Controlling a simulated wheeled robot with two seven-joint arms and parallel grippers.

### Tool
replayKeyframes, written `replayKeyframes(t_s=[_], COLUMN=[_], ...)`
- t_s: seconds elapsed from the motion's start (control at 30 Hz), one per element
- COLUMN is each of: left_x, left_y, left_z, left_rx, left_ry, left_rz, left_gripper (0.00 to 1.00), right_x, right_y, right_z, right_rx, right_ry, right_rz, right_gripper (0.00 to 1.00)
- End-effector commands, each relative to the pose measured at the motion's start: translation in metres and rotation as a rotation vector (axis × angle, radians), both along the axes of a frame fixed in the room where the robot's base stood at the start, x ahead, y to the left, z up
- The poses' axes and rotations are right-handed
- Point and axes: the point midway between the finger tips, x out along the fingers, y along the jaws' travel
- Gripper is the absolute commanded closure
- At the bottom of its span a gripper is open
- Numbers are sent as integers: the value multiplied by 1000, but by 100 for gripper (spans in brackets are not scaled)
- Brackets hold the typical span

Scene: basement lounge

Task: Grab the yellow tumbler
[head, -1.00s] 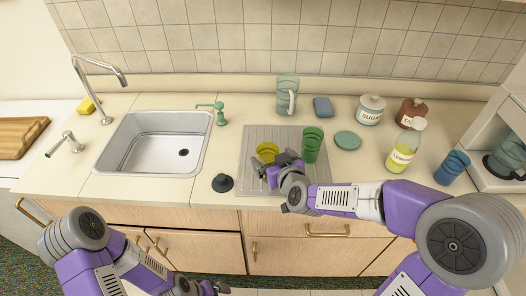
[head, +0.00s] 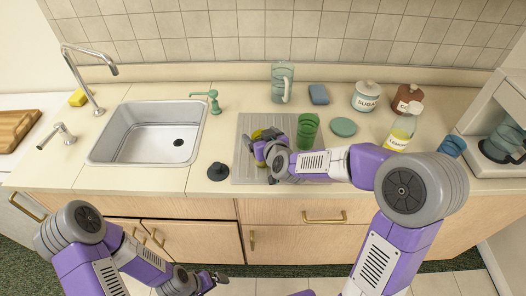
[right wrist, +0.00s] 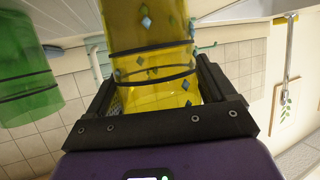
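The yellow tumbler (head: 257,134) stands on the left part of the ribbed drainboard, mostly hidden behind my right gripper (head: 263,147). In the right wrist view, the tumbler (right wrist: 152,60) is clear yellow with dark bands and blue diamond marks. It lies between the two dark fingers of my right gripper (right wrist: 155,95), with one finger close along each side. I cannot tell whether the fingers press on it or stand slightly apart. My left gripper (head: 214,281) hangs low in front of the cabinets, away from the counter top; its fingers are too small to judge.
A green tumbler (head: 307,131) stands just right of my right gripper on the drainboard (head: 238,172). A black plunger-like stopper (head: 217,171) is left of it. The sink (head: 150,135) is left.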

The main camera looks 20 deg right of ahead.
Motion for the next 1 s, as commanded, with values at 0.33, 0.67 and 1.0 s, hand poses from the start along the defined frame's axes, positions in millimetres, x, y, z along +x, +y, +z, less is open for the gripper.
replayKeyframes(t_s=[0.33, 0.67, 1.0], left_x=[0, 0, 0], left_y=[0, 0, 0], left_z=[0, 0, 25], left_rx=[0, 0, 0], left_ry=[0, 0, 0], left_rz=[0, 0, 0], left_gripper=[0, 0, 0], right_x=[0, 0, 0], right_y=[0, 0, 0], right_z=[0, 2, 53], right_rx=[0, 0, 2], right_ry=[0, -4, -9], right_rz=[0, 0, 0], right_gripper=[70, 93, 93])
